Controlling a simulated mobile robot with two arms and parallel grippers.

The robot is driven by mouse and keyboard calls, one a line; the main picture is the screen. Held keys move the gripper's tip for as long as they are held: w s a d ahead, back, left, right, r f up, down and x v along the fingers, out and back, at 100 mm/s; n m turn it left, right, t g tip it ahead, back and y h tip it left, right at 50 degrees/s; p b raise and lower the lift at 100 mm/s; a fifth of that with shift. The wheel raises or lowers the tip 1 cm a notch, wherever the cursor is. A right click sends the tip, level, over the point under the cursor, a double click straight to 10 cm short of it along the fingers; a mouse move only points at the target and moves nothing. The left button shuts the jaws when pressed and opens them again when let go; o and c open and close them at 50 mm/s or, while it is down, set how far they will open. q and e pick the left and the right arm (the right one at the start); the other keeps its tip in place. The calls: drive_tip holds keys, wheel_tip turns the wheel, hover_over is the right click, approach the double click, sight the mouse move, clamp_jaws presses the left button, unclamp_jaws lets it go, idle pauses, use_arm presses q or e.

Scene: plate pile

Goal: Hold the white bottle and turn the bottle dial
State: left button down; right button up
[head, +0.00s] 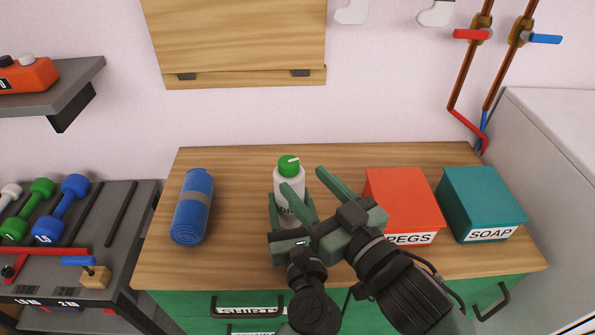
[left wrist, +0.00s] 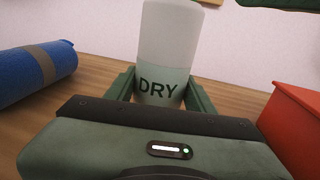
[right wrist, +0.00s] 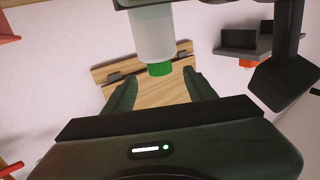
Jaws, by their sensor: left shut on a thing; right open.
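The white bottle (head: 288,188) stands upright on the wooden counter, with a green dial (head: 289,165) on top. In the left wrist view the bottle (left wrist: 168,45) shows the word DRY on its pale green lower part. My left gripper (left wrist: 162,92) is shut on the bottle's lower body, one finger on each side. My right gripper (head: 306,180) is open, above and just right of the bottle in the head view. In the right wrist view the dial (right wrist: 160,69) shows between the open fingers, apart from both. The right gripper partly hides the left one in the head view.
A rolled blue mat (head: 192,207) lies left of the bottle. A red PEGS box (head: 398,195) and a teal SOAP box (head: 482,200) stand at right. A dumbbell rack (head: 125,225) is beside the counter (head: 230,165), whose back strip is clear.

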drive_tip(key=shift+s+d, duration=0.2)
drive_tip(key=shift+s, duration=0.2)
